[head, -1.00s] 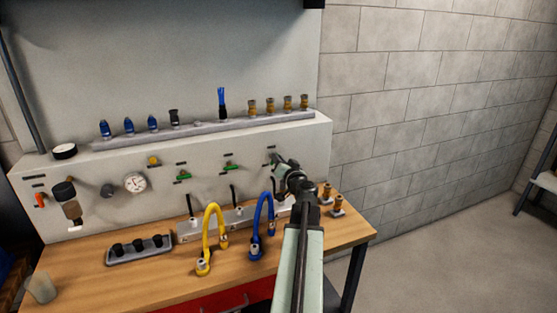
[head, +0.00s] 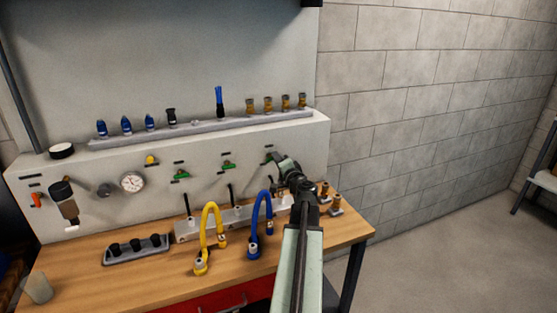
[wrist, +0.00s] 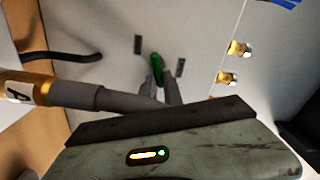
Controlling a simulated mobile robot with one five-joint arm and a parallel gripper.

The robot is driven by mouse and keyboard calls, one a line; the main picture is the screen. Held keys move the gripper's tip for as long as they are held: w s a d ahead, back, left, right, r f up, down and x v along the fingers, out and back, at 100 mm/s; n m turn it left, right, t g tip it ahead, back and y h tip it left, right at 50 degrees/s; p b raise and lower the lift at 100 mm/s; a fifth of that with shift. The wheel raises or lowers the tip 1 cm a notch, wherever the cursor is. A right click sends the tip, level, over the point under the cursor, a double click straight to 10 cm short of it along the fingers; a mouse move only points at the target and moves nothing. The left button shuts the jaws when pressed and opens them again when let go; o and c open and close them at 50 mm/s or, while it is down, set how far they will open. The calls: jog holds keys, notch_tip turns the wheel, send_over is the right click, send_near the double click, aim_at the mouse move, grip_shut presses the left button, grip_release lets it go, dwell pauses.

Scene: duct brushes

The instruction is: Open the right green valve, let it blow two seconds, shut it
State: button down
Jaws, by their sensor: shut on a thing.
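The right green valve (head: 268,156) is on the pale panel, its small green handle mostly behind my gripper (head: 275,158) in the head view. In the wrist view the green handle (wrist: 156,66) points up the picture, tilted slightly left, between two dark marker plates. My gripper (wrist: 160,88) is shut on this handle, with its fingers at the handle's lower end. Two other green valves, the middle one (head: 228,165) and the left one (head: 181,175), sit further left with their handles roughly level.
A ledge (head: 195,128) of nozzles runs above the panel. Open floor lies to the right.

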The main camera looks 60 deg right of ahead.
jog(key=shift+s, duration=0.1)
dwell(0.3)
jog(key=c, duration=1.5)
grip_release()
jog(key=shift+o, duration=0.2)
jog(key=v, duration=0.7)
jog(key=shift+s+a, duration=0.25)
jog(key=shift+s, duration=0.05)
